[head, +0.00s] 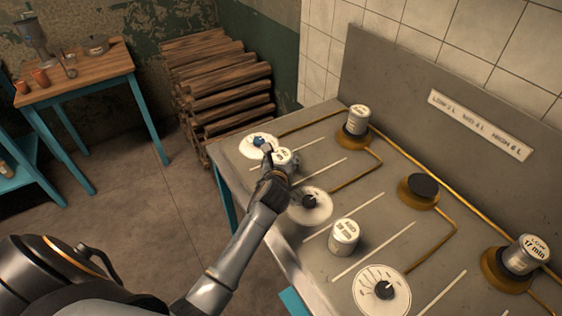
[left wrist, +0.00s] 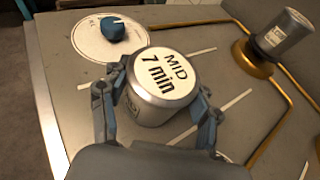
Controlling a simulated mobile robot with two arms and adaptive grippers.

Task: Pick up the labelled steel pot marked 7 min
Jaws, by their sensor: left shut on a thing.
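The steel pot marked "MID 7 min" (left wrist: 158,84) has a white label on its top and sits between my left gripper's fingers in the left wrist view. In the head view the same pot (head: 281,158) is partly hidden by my left gripper (head: 272,166). My left gripper also shows in the left wrist view (left wrist: 155,112), with a finger against each side of the pot. It is shut on the pot. I cannot tell whether the pot touches the counter or is just above it. My right gripper is not in view.
A pot stands on the back burner (head: 358,121), another (head: 344,236) on the counter, and one marked 17 min (head: 526,254) on the right burner. The middle burner (head: 419,190) is empty. Dials (head: 383,289) lie along the front. Raised strips divide the counter (head: 330,276).

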